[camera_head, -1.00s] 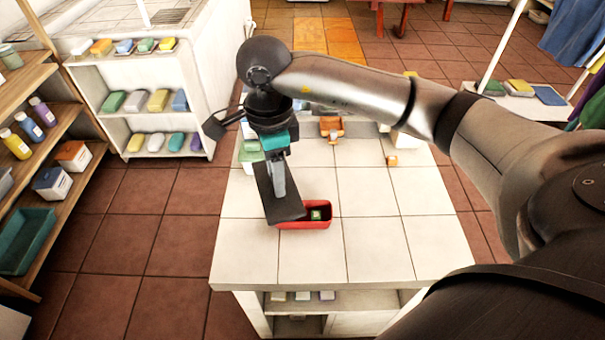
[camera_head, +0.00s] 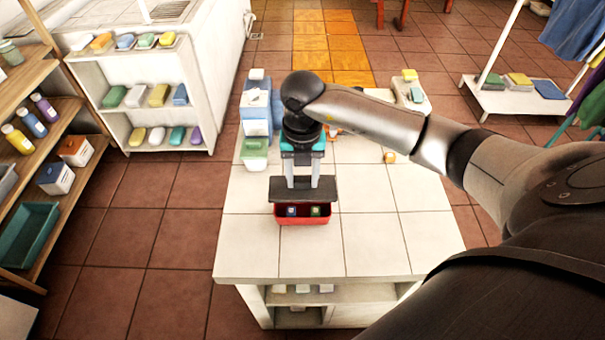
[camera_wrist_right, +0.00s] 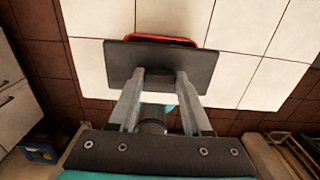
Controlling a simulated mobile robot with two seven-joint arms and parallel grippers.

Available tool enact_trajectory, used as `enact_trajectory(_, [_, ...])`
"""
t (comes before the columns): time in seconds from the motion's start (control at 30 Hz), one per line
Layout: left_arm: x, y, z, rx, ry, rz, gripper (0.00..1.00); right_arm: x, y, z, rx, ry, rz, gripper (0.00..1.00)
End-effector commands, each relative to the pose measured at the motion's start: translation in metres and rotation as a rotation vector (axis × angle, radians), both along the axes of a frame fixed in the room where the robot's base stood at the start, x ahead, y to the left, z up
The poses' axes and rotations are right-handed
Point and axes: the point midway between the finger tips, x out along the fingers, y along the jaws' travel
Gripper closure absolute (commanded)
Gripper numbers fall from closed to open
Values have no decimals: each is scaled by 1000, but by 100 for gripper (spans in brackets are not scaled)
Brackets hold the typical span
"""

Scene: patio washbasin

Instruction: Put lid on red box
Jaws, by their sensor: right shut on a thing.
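The red box (camera_head: 303,216) sits on the white tiled table, open at the front, with small items inside. The dark grey lid (camera_head: 303,189) is held above the back part of the box, roughly level and lined up sideways with it. My right gripper (camera_head: 302,178) is shut on the lid from behind. In the right wrist view the fingers (camera_wrist_right: 157,80) grip the near edge of the lid (camera_wrist_right: 180,66), and only a thin red rim of the box (camera_wrist_right: 162,39) shows past it. Whether lid and box touch is unclear. My left gripper is not in view.
A green container (camera_head: 254,150) and a blue item (camera_head: 256,113) stand on the table's left side. A small orange thing (camera_head: 390,157) lies at the right. The front and right tiles of the white table (camera_head: 373,240) are clear.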

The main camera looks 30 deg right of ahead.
Motion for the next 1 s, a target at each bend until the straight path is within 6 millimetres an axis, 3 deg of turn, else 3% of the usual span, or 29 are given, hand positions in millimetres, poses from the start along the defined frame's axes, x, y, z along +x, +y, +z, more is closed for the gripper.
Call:
enact_trajectory(0.27, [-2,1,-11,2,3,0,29,0,0,-12,0,0,-10,100])
enact_trajectory(0.8, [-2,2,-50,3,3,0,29,0,0,-60,-1,1,-8,100])
enact_trajectory(1.0, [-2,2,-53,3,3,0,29,0,0,-64,-1,-1,-8,100])
